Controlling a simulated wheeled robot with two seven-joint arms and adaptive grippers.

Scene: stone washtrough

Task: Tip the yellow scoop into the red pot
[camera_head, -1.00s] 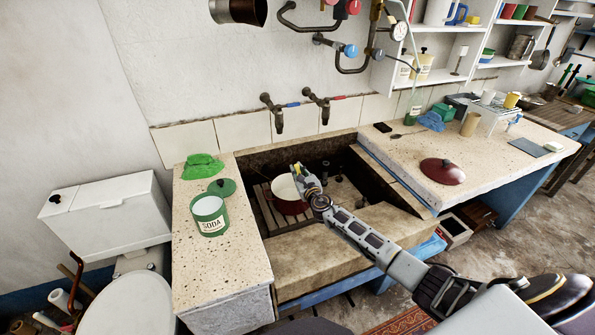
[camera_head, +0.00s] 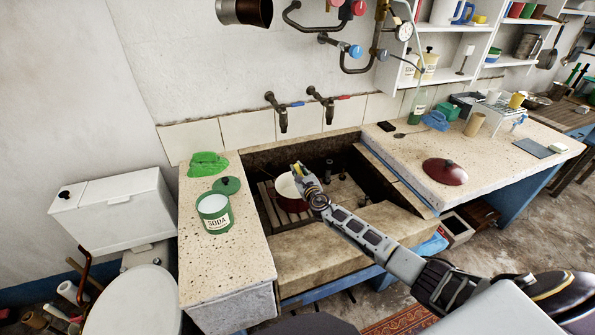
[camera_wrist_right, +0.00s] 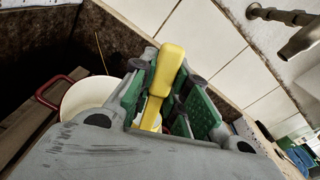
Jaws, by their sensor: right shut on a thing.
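The red pot (camera_head: 287,204), pale inside, stands on a slatted rack in the stone trough. In the right wrist view the pot (camera_wrist_right: 75,99) shows at the left with its red handle, partly hidden by my gripper. My right gripper (camera_head: 298,170) is over the pot's right side in the head view. It is shut on the yellow scoop (camera_wrist_right: 166,68), whose handle stands between the green-padded fingers. The scoop's bowl is hidden, so I cannot tell its tilt or contents. My left gripper is not in view.
A green SODA tin (camera_head: 214,213), its green lid (camera_head: 227,185) and a green cloth (camera_head: 208,164) are on the left ledge. Two taps (camera_head: 283,120) jut over the trough's back. A dark red lid (camera_head: 445,171) lies on the right counter.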

